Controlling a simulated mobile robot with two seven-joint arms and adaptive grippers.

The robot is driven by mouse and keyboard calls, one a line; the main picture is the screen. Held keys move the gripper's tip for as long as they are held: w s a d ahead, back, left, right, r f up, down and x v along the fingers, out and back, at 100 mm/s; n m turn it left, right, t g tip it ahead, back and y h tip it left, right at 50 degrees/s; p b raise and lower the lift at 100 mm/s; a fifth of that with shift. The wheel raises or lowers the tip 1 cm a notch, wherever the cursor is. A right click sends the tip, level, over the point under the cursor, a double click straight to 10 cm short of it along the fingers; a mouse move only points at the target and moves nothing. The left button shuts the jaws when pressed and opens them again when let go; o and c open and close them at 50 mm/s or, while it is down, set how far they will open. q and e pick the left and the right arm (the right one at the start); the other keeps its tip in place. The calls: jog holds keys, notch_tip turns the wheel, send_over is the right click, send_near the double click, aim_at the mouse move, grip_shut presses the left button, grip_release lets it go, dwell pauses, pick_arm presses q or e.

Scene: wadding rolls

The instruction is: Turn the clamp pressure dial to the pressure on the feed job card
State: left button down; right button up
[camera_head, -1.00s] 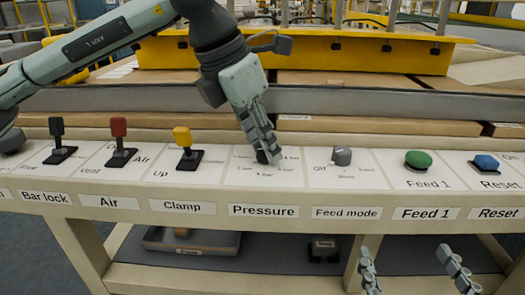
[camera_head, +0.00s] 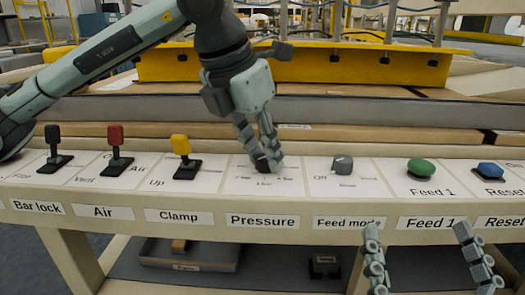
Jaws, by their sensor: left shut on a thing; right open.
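The dark pressure dial (camera_head: 262,165) sits on the panel above the label "Pressure" (camera_head: 263,221). My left gripper (camera_head: 265,165) comes down from above and is shut on the dial, its fingers hiding much of it. The scale marks around the dial are too small to read, and the pointer's direction cannot be told. My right gripper (camera_head: 425,265) is open and empty at the bottom right, in front of the panel edge. I cannot make out a feed job card.
Left of the dial stand the yellow clamp lever (camera_head: 182,150), red air lever (camera_head: 116,145) and black bar lock lever (camera_head: 55,145). To its right are the grey feed mode knob (camera_head: 342,165), green Feed 1 button (camera_head: 421,170) and blue Reset button (camera_head: 488,170). A tray (camera_head: 190,252) is below.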

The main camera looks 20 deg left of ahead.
pick_arm(q)
jog(key=c, duration=1.2)
grip_release()
jog(key=v, duration=1.2)
jog(key=shift+s, duration=0.1)
